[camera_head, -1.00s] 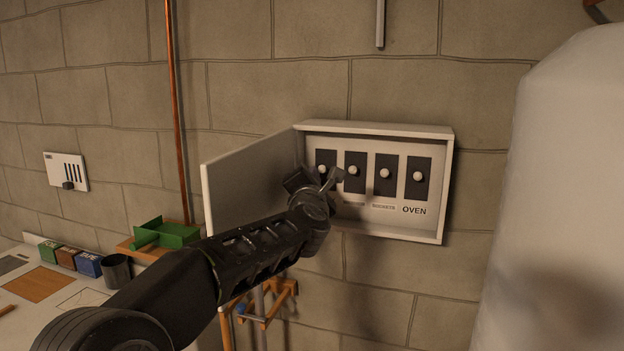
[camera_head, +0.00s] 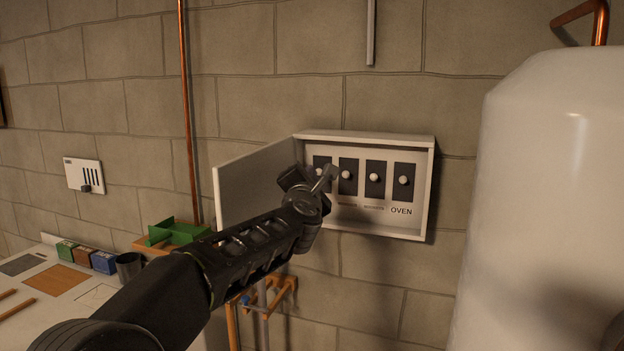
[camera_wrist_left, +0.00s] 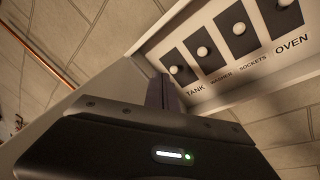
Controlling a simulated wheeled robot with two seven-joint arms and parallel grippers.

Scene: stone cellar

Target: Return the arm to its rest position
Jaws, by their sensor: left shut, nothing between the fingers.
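My left arm reaches up from the lower left in the head view. Its gripper (camera_head: 324,178) is at the left part of an open white switch box (camera_head: 428,190) on the wall, in front of the leftmost switch. The fingers are shut with nothing between them. In the left wrist view the gripper (camera_wrist_left: 168,92) shows below the switches labelled TANK, WASHER, SOCKETS and OVEN. The box door (camera_head: 250,185) is swung open to the left. The OVEN switch (camera_head: 404,182) is clear of the gripper. Whether the fingers touch anything is unclear. My right gripper is not in view.
A large white tank (camera_head: 550,200) stands at the right. A copper pipe (camera_head: 186,110) runs up the wall at the left. A wooden bracket (camera_head: 282,290) sits below the box.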

